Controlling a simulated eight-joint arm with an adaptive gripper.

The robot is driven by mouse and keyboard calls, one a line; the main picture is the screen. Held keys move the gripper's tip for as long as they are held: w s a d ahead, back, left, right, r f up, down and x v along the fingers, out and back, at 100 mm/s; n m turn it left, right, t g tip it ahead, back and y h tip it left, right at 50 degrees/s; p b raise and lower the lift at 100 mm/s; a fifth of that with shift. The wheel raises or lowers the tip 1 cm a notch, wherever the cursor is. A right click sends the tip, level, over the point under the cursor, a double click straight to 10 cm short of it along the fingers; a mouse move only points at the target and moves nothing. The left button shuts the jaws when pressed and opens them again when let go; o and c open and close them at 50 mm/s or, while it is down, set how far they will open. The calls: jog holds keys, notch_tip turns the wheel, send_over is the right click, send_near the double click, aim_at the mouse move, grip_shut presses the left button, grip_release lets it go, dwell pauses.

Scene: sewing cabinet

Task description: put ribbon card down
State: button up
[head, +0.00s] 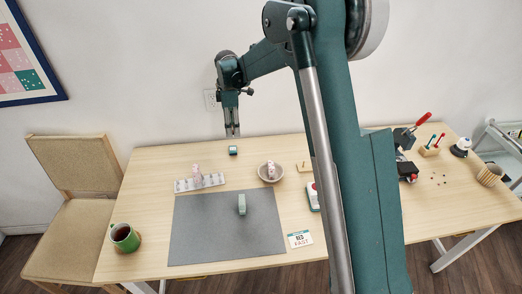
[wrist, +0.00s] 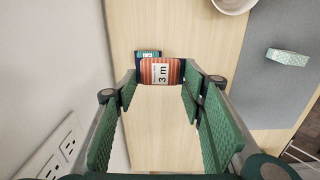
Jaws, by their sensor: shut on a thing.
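The ribbon card (wrist: 161,72), with orange stripes, dark edges and a "3 m" label, sits between my fingertips in the wrist view. My gripper (wrist: 160,80) is shut on it. In the head view my gripper (head: 232,132) points down over the back edge of the table (head: 160,160), and the card is too small to make out there. A small dark teal item (head: 233,150) lies on the table below the fingers. It also shows in the wrist view (wrist: 148,53), partly hidden behind the card.
A grey mat (head: 200,240) bears a green block (head: 241,204). The wall (head: 150,90) is close behind. Bare wood lies around the teal item.

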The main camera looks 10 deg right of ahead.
jog(key=w+d, duration=0.3)
jog(key=d, duration=0.8)
send_over(259, 149)
notch_tip(259, 149, down, 4)
jog(key=shift+a+f, duration=0.1)
jog(key=shift+f, duration=0.4)
jog(key=shift+f+b, duration=0.6)
jog(key=shift+f, duration=2.55)
jog(key=shift+f+b, duration=0.35)
jog(key=shift+f, duration=1.55)
